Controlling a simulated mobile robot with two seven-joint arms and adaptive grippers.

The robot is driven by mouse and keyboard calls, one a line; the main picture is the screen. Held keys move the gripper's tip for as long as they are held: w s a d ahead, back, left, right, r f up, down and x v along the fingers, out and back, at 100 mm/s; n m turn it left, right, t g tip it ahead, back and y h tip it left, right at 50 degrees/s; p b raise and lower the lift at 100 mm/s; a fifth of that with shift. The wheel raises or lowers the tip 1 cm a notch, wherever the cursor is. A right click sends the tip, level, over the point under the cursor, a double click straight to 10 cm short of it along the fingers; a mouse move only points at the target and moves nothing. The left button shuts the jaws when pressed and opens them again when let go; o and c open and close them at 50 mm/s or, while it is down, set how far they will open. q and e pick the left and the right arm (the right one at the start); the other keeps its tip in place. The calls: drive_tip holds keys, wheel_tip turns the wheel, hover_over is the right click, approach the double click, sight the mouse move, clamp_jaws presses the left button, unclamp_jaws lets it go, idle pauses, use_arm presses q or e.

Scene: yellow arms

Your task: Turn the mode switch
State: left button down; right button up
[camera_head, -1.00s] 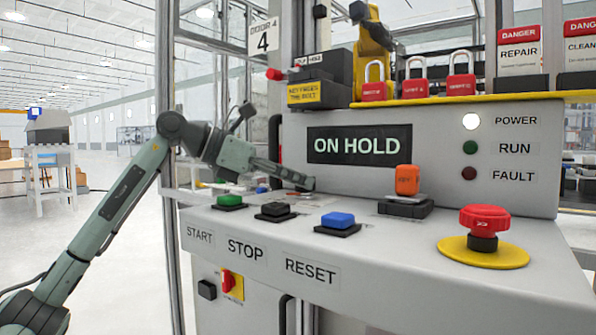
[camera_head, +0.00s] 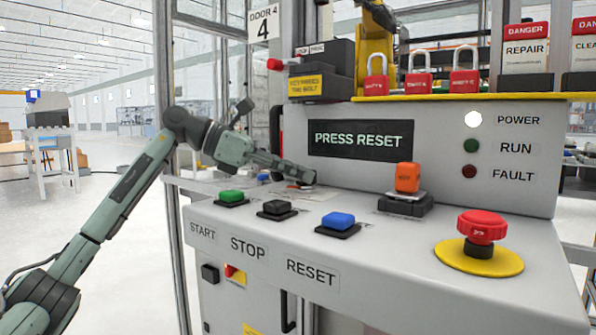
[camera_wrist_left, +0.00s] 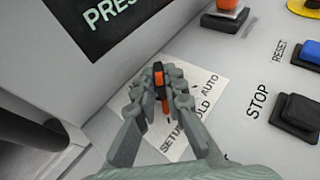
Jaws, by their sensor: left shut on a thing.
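The mode switch (camera_wrist_left: 159,80) is a small dark knob with orange parts, in the middle of the left wrist view. It stands on a white plate (camera_wrist_left: 190,128) marked SETUP, HOLD and AUTO. My left gripper (camera_wrist_left: 160,84) is shut on the knob, one finger on each side. I cannot tell for sure which word the knob points at. In the head view my left gripper (camera_head: 308,178) reaches in low over the panel's back left, and mostly hides the switch. The display (camera_head: 360,141) reads PRESS RESET. My right gripper is not in view.
Green START (camera_head: 231,196), black STOP (camera_head: 277,208) and blue RESET (camera_head: 338,219) buttons sit in front of the gripper. An orange block (camera_head: 407,177) on a dark base and a red mushroom button (camera_head: 482,226) stand to the right. The POWER lamp (camera_head: 473,119) is lit white.

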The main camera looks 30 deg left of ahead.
use_arm(q)
drive_tip(key=shift+f, duration=0.1)
drive_tip(key=c, duration=1.6)
unclamp_jaws()
drive_tip(key=v, duration=1.2)
